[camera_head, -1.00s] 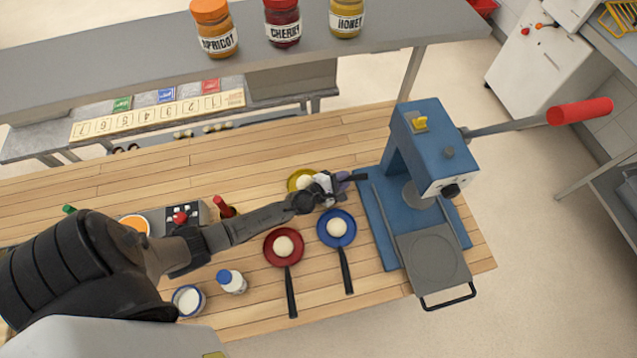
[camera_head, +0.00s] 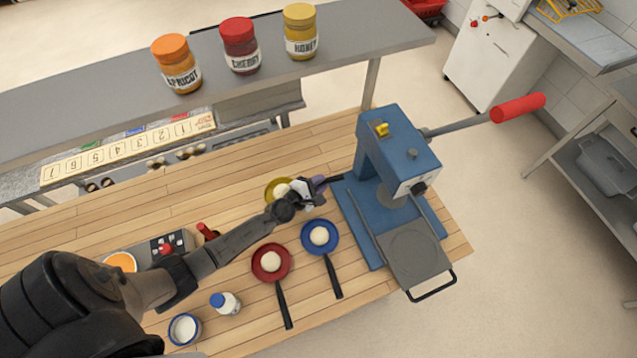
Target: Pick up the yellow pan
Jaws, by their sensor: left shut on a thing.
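The yellow pan (camera_head: 271,192) is on the wooden table, with a pale dough ball (camera_head: 281,190) in it. My left gripper (camera_head: 318,185) reaches over the pan's right side and is shut on the yellow pan, at its handle. The gripper and wrist hide part of the pan and most of its handle. I cannot tell whether the pan is clear of the table. My right gripper is not in view.
A blue pan (camera_head: 329,230) and a red pan (camera_head: 261,277), each with a dough ball, lie just in front. A blue press (camera_head: 375,160) stands close on the right. Jars (camera_head: 239,46) stand on the shelf behind.

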